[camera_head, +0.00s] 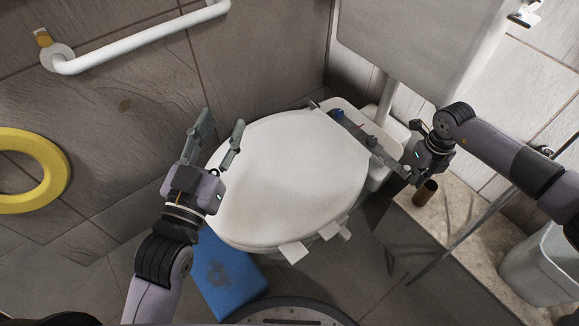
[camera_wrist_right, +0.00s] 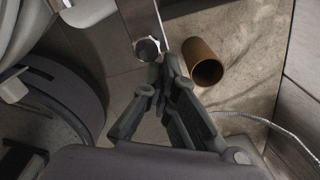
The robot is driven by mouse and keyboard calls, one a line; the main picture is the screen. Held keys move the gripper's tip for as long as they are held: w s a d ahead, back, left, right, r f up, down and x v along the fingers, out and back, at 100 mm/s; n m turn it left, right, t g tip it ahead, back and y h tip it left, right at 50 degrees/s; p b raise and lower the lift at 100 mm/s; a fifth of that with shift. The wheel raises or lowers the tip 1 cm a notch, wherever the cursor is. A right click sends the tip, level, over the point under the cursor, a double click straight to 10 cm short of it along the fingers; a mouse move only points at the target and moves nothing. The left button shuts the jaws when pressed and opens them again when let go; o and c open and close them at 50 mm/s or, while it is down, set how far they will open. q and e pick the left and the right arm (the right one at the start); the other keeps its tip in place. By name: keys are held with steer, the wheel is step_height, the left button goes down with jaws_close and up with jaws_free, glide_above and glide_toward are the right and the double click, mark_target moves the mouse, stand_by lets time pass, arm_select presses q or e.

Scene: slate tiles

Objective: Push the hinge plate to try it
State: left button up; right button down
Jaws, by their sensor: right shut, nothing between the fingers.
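The hinge plate (camera_head: 352,128) is a narrow grey strip along the back edge of the white toilet seat lid (camera_head: 290,170). My right gripper (camera_head: 407,174) is shut and empty at the plate's right end. In the right wrist view my shut fingertips (camera_wrist_right: 161,66) are close to the end of a pale strip with a round dark fitting (camera_wrist_right: 147,47); I cannot tell whether they touch. My left gripper (camera_head: 221,122) is open and empty, above the lid's left edge.
A brown cardboard tube (camera_head: 425,193) stands on the stone ledge (camera_head: 460,217) beside my right gripper; it also shows in the right wrist view (camera_wrist_right: 203,64). A blue item (camera_head: 225,275) lies on the floor. A white grab bar (camera_head: 140,39) and yellow ring (camera_head: 30,170) are at left.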

arm_select(q)
steer(key=shift+s+r, duration=0.1)
steer(key=shift+r, duration=0.25)
arm_select(e)
steer(key=shift+w+a, duration=0.15)
arm_select(q)
steer(key=shift+d, duration=0.1)
arm_select(e)
steer(key=shift+w+a+r, duration=0.1)
steer(key=shift+w, duration=0.05)
stand_by(0.4)
arm_select(q)
steer(key=f+g, duration=0.1)
steer(key=f, duration=0.2)
steer(key=f+g+y+p, duration=0.1)
steer(key=f, duration=0.1)
steer(key=shift+a+f+g, duration=0.1)
steer(key=shift+a+g, duration=0.2)
steer(key=shift+a, duration=0.1)
arm_select(e)
steer(key=shift+s+d, duration=0.75)
steer(key=shift+s, duration=0.1)
